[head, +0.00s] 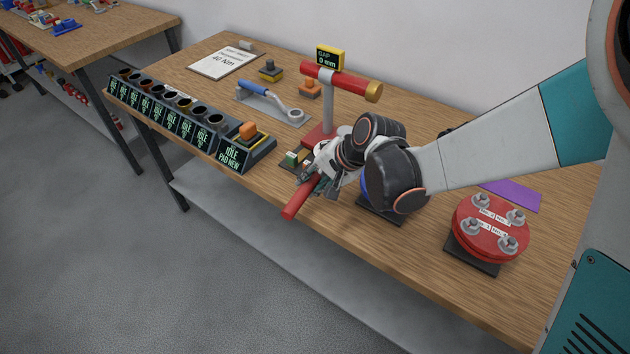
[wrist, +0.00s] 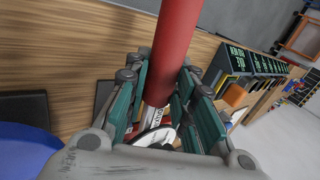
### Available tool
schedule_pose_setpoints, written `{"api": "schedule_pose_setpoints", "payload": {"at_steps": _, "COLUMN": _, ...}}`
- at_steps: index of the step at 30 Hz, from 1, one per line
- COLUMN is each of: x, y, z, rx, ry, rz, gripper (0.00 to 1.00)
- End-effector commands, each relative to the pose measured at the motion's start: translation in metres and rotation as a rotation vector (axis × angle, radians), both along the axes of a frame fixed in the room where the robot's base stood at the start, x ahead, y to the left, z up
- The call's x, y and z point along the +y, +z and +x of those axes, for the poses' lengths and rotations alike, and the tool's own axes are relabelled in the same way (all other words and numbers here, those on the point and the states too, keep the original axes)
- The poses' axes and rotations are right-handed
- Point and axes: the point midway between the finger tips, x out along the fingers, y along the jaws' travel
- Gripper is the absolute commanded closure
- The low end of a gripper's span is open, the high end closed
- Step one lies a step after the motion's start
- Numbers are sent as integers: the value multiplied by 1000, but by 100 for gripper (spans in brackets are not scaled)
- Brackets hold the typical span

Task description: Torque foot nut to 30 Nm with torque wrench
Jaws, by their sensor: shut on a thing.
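My gripper (head: 312,180) is shut on a red-handled tool (head: 300,198), whose handle juts past the front edge of the bench. In the wrist view the red handle (wrist: 174,45) runs between the green finger pads, with a silver, labelled section nearer the palm; its far end is hidden, so I cannot tell whether it meets a nut. A blue-handled wrench (head: 268,98) lies on a grey tray. A red flange (head: 490,228) with several bolts stands at the right. I cannot tell which nut is the foot nut.
A red T-shaped pipe stand (head: 328,105) rises behind my gripper, below a "GAP 0 mm" display (head: 330,58). A row of sockets with "IDLE" displays (head: 185,120) lines the front left. A clipboard (head: 224,63) seems to read 40 Nm. A purple sheet (head: 512,193) lies at right.

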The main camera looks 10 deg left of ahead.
Motion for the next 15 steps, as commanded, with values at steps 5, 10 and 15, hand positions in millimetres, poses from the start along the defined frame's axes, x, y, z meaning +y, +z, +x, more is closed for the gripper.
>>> {"api": "schedule_pose_setpoints", "payload": {"at_steps": 5, "x": 4, "y": 0, "z": 2, "rx": -1, "ry": -23, "rz": 1, "gripper": 100}}
{"api": "schedule_pose_setpoints", "payload": {"at_steps": 10, "x": 8, "y": 0, "z": 2, "rx": 0, "ry": -43, "rz": 0, "gripper": 100}}
{"api": "schedule_pose_setpoints", "payload": {"at_steps": 15, "x": 12, "y": 0, "z": 3, "rx": 0, "ry": -65, "rz": 2, "gripper": 100}}
